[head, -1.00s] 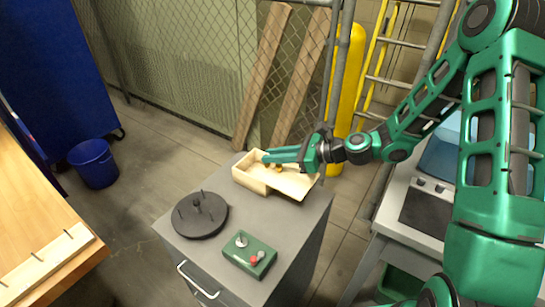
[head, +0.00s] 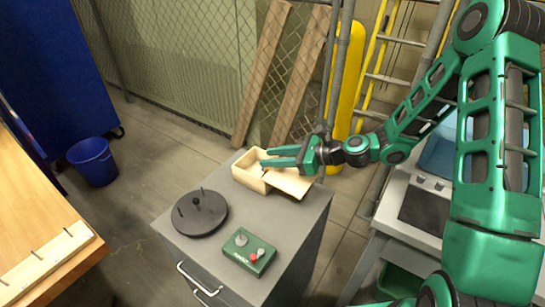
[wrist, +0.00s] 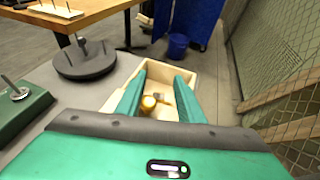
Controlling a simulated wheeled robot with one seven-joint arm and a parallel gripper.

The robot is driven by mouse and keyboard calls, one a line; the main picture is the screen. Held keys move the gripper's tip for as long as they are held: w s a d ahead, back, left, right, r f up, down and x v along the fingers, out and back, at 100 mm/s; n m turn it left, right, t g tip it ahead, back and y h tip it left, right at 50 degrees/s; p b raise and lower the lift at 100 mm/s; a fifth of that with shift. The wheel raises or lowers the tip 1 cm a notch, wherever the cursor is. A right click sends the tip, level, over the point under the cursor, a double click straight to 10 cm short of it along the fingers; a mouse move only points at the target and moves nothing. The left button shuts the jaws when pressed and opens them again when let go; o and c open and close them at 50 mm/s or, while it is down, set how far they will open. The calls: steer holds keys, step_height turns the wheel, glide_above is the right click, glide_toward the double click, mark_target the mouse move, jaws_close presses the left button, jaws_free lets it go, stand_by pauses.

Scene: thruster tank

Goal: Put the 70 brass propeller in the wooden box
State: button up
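The open wooden box (head: 247,181) stands at the back of the grey cabinet, with a flat wooden panel (head: 292,184) at its right end. My gripper (head: 264,157) reaches over the box from the right, and its two green fingers are apart. In the wrist view the fingers (wrist: 164,70) show open above the box (wrist: 196,81). A small brass propeller (wrist: 149,103) shows low between them, inside the box, and the fingers do not appear to grip it. The head view hides the propeller behind the fingers and box wall.
A dark round stand with pegs (head: 200,213) and a green control box (head: 248,251) with a red button sit on the grey cabinet top (head: 182,244). A wooden bench (head: 35,195) is at left, a blue bucket (head: 92,163) on the floor.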

stand_by(0.3)
steer(key=v, duration=0.8)
steer(key=r+v, duration=0.1)
steer(key=v, duration=0.3)
steer(key=shift+r, duration=0.15)
